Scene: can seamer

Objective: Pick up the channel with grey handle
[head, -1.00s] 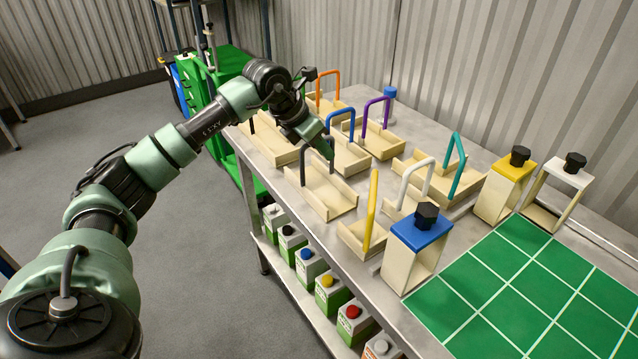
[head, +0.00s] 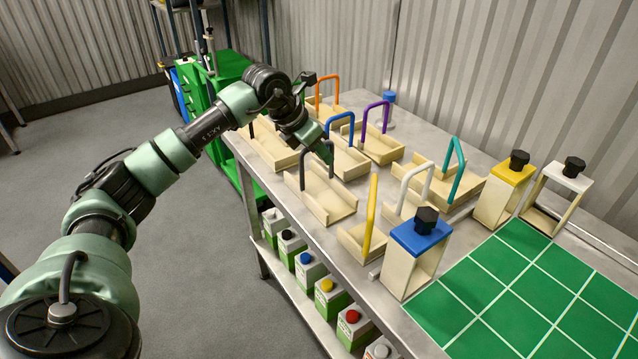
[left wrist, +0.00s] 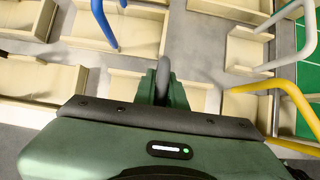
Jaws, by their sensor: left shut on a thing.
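The channel with the dark grey handle (head: 328,204) is a cream open tray on the steel bench, near its front edge. My left gripper (head: 328,157) is at the top of its handle, shut on it. In the left wrist view the grey handle (left wrist: 163,72) stands between the fingertips of my left gripper (left wrist: 163,88). The channel appears to rest on the bench; its underside is hidden. My right gripper is not in view.
Channels with blue (head: 348,160), purple (head: 380,148), yellow (head: 360,245), white and teal handles stand close around. Blue-topped (head: 420,236) and yellow-topped (head: 510,172) frames stand to the right, by a green gridded mat (head: 500,290). Several bottles line the lower shelf.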

